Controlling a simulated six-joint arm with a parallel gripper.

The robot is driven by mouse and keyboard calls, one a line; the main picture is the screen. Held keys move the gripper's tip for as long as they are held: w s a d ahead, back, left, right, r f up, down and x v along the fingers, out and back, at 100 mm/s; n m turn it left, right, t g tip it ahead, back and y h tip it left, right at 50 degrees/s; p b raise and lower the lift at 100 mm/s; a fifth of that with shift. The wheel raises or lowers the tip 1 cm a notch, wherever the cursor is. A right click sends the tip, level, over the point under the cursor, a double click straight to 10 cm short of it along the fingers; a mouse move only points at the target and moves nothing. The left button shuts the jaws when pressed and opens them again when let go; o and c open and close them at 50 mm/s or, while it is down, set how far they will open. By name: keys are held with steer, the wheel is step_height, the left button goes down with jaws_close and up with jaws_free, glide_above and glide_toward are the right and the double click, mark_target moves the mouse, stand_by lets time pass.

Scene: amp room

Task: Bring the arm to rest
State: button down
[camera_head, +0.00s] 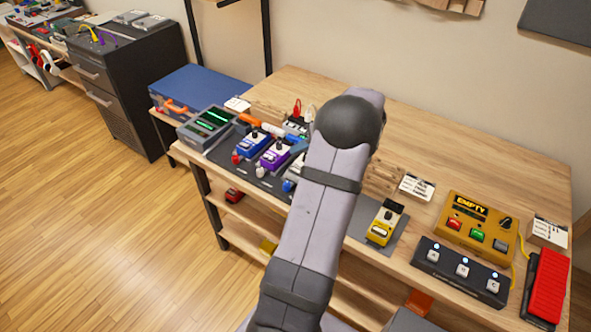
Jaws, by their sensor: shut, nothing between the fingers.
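My arm rises from the bottom middle of the head view, in front of the wooden workbench (470,165). It is a grey link with dark bands that ends at a dark rounded joint above the bench's middle. My gripper does not show; it is out of sight beyond or behind the arm. The arm hides part of the bench top and the things behind it.
Blue (251,146) and purple (273,156) pedals stand left of my arm. Right of it are a yellow pedal (385,222), an "EMPTY" box (475,222), a footswitch (461,270) and a red pedal (547,285). The bench's back right is clear.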

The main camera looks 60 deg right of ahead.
stand_by(0.4)
steer(key=w+a+n+g+y, duration=0.15)
steer(key=w+a, duration=0.45)
steer(key=a, duration=0.6)
steer(key=s+a+f+n+g, duration=0.15)
steer(key=a+g, duration=0.25)
steer(key=a, duration=0.9)
steer(key=s+a+n+g, duration=0.2)
steer(key=a+g, duration=0.1)
steer(key=a, duration=1)
steer(key=s+a+f+n+h, duration=0.1)
steer(key=s+a+n+h, duration=0.2)
steer(key=s+a, duration=0.45)
step_height(320, 180, down, 15)
steer(key=b, duration=1.5)
steer(key=shift+d+g, duration=0.15)
steer(key=shift+g, duration=0.2)
steer(key=shift+s+f+y, duration=0.1)
steer(key=shift+f+y, duration=0.05)
steer(key=shift+y, duration=0.1)
step_height(320, 180, down, 20)
steer(key=b, duration=1.9)
steer(key=shift+b, duration=0.4)
